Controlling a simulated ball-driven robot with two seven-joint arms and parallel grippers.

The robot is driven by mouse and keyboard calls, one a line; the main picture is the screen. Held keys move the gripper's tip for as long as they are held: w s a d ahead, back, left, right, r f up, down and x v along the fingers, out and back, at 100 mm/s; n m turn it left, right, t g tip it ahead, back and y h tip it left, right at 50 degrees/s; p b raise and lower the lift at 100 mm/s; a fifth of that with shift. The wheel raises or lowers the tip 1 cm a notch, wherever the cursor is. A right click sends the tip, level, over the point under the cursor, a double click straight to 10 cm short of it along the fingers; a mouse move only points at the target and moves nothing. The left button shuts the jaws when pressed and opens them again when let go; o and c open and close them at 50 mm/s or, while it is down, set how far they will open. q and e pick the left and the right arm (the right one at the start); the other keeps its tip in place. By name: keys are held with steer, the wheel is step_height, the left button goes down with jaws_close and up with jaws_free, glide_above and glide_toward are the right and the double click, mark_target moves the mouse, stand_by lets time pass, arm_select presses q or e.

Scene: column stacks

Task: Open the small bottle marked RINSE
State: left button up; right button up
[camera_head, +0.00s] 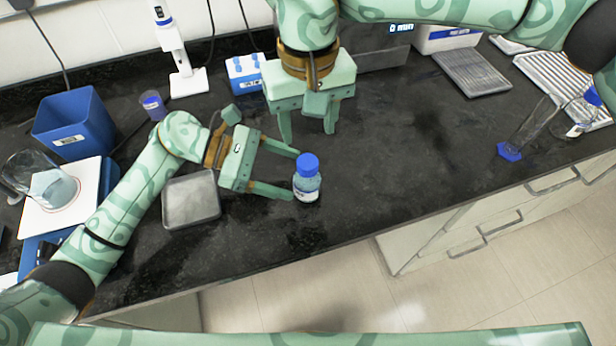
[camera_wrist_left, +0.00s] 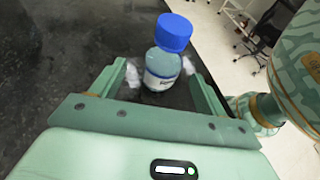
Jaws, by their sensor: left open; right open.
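A small clear bottle (camera_head: 307,186) with a blue cap (camera_head: 308,165) stands upright on the dark bench near its front edge. Its label is too small to read in the head view. My left gripper (camera_head: 291,172) is open, with its fingers pointing at the bottle from the left. In the left wrist view the bottle (camera_wrist_left: 160,72) and its blue cap (camera_wrist_left: 174,32) show between and just beyond the fingertips. I cannot tell whether the fingers touch it. My right gripper (camera_head: 307,132) is open and empty, pointing down above the bench behind the bottle.
A shallow grey tray (camera_head: 191,200) lies left of the left gripper. A blue bin (camera_head: 75,124), a scale with a beaker (camera_head: 50,187) and a pipette stand (camera_head: 180,60) are at the left and back. A glass cylinder (camera_head: 522,132) stands right.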

mark_target(318, 184)
arm_select(q)
steer(key=x, duration=0.7)
steer(key=shift+s+d+f, duration=0.1)
steer(key=shift+s, duration=0.05)
arm_select(e)
steer(key=shift+s+r, duration=0.1)
steer(key=shift+s, duration=0.1)
steer(key=shift+a, duration=0.1)
